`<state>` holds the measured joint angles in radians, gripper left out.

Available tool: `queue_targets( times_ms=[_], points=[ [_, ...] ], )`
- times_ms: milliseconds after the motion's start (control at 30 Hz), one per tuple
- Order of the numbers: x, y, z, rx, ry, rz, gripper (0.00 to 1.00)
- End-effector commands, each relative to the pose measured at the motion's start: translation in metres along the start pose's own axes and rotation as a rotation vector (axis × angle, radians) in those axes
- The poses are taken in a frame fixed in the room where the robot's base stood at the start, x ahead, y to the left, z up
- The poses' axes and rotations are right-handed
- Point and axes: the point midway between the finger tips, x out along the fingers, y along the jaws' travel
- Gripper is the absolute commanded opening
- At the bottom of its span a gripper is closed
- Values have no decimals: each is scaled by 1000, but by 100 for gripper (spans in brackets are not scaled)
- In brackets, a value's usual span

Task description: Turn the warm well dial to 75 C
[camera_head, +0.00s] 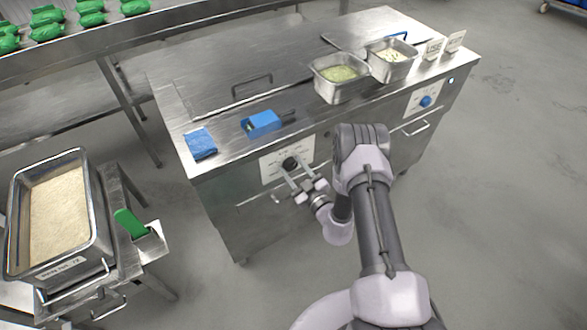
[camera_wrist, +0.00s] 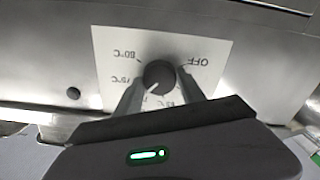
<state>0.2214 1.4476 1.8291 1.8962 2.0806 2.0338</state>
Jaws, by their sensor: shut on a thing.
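The warm well dial (camera_head: 290,163) is a round black knob on a white label plate on the counter's front. In the wrist view the dial (camera_wrist: 158,74) sits between my two fingers, and the plate's text appears upside down. OFF (camera_wrist: 199,63) is to the right, 80°C at upper left, 75°C (camera_wrist: 119,80) at left; lower marks are partly hidden by my fingers. A pale pointer line on the dial points toward lower left, seemingly just below the 75°C mark; its exact reading is unclear. My gripper (camera_head: 298,178) is shut on the dial.
A second plate with a blue dial (camera_head: 425,101) is farther right on the counter front. On top are two metal pans (camera_head: 341,86), a blue box (camera_head: 262,123) and a blue cloth (camera_head: 200,144). A rice pan (camera_head: 93,205) stands on a cart at left.

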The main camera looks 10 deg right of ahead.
Motion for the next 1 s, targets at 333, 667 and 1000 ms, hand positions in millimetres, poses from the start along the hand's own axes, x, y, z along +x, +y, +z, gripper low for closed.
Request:
queue_targets(
  times_ms=[333, 667, 1000],
  points=[
    [0, 0, 0, 305, -1, -2, 6],
    [0, 1, 0, 505, 0, -1, 6],
    [0, 1, 0, 588, 0, -1, 6]
  ],
)
